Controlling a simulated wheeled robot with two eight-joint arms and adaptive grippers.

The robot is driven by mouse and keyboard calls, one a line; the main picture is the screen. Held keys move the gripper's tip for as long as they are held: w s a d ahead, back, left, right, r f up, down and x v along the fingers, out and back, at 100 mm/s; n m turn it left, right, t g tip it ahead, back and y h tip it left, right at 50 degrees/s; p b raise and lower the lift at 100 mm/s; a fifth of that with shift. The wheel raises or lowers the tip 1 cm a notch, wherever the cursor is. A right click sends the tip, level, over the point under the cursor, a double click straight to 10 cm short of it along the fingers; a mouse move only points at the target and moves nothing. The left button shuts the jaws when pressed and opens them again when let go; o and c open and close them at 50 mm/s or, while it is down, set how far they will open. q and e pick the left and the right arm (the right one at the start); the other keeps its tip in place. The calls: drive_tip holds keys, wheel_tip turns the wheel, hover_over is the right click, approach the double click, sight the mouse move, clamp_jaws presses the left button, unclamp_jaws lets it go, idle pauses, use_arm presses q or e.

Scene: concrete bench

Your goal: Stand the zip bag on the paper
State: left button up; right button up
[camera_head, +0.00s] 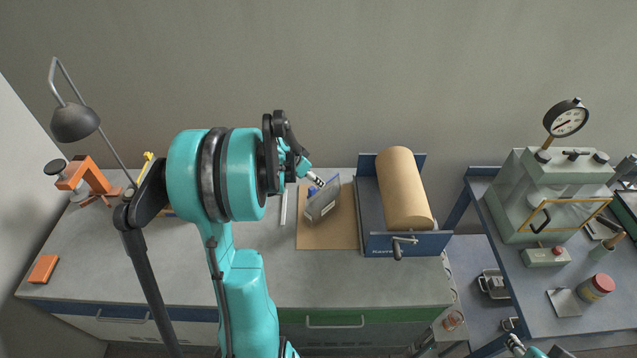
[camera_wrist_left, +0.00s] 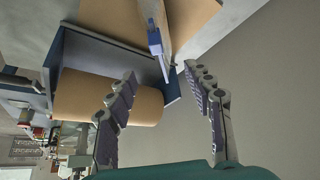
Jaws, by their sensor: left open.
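The zip bag (camera_head: 323,203), grey with a blue part near its top, looks upright on the brown paper (camera_head: 313,238). The paper lies flat on the bench, left of the roll holder. My left gripper (camera_head: 317,181) is just above and beside the bag's top, and the two overlap in the head view. In the left wrist view the left gripper (camera_wrist_left: 160,72) has its fingers spread wide. There the bag (camera_wrist_left: 153,28) is seen edge-on beyond the fingertips, with nothing between the fingers. A bit of my right arm's end shows at the head view's bottom right edge, mostly cut off.
A brown paper roll (camera_head: 404,188) sits in a blue holder (camera_head: 428,243) close to the right of the paper. A grey lamp (camera_head: 75,122), an orange device (camera_head: 92,183) and an orange block (camera_head: 43,269) are at the left. The front of the bench is mostly clear.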

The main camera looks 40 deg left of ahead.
use_arm(q)
drive_tip(key=s+d+r, duration=0.1)
drive_tip(key=d+r, duration=0.4)
drive_tip(key=d, duration=0.4)
drive_tip(key=s+d+r, duration=0.2)
drive_tip(key=s+d, duration=0.4)
drive_tip(key=d, duration=0.4)
drive_tip(key=s+d+r+n+t, duration=0.1)
drive_tip(key=s+d+r, duration=0.2)
drive_tip(key=s+d, duration=0.4)
drive_tip(key=d, duration=0.3)
drive_tip(key=shift+s+d+y, duration=0.2)
drive_tip(key=shift+s+y, duration=0.1)
